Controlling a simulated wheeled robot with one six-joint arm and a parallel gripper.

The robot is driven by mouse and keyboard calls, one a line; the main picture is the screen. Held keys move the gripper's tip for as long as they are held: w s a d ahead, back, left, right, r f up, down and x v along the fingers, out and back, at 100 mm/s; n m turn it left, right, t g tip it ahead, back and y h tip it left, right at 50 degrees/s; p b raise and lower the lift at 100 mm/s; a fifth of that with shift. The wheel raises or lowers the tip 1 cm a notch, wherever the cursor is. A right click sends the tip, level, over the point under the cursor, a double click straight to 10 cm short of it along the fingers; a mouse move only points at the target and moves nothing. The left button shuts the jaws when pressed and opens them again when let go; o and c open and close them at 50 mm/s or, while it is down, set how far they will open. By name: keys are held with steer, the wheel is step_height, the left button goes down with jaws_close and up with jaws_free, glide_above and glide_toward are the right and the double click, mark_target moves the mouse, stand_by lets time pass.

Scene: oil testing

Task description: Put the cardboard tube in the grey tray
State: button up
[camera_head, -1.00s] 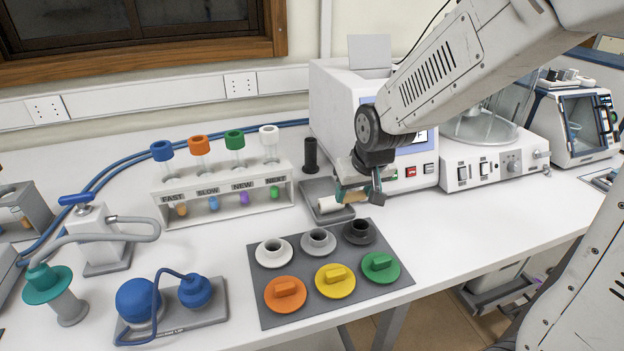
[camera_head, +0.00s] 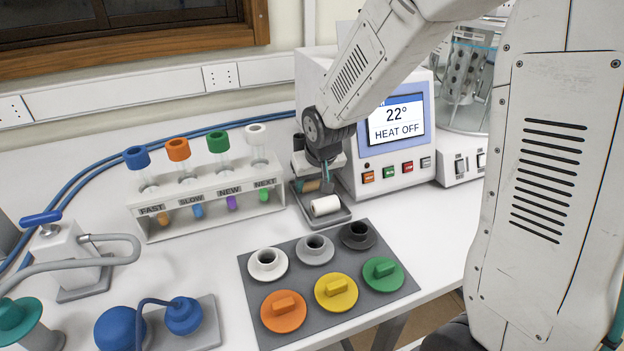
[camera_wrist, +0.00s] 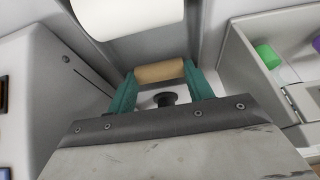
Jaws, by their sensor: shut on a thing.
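The brown cardboard tube (camera_wrist: 160,71) is gripped crosswise between the green fingertips of my gripper (camera_wrist: 162,84) in the wrist view. In the head view the tube (camera_head: 308,186) shows in my gripper (camera_head: 318,184), at the back end of the grey tray (camera_head: 338,219). I cannot tell whether the tube touches the tray floor. A white roll (camera_head: 325,206) lies in the front part of the tray, apart from the tube. The roll also shows at the top of the wrist view (camera_wrist: 125,14).
A heater unit with a screen (camera_head: 395,122) stands close on the right. A test tube rack (camera_head: 210,218) stands on the left. A black cylinder (camera_head: 298,142) is behind the tray. A grey mat (camera_head: 250,300) with cups and coloured lids lies in front.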

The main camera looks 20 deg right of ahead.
steer(key=o, duration=0.7)
steer(key=shift+c, duration=0.2)
steer(key=v, duration=1.2)
steer(key=s+d+r+g, duration=0.1)
steer(key=s+r, duration=0.1)
steer(key=s, duration=1.1)
steer(key=s+d+r+g, duration=0.2)
steer(key=s, duration=1)
steer(key=shift+s+d+r, duration=0.15)
steer(key=shift+s+r, duration=0.2)
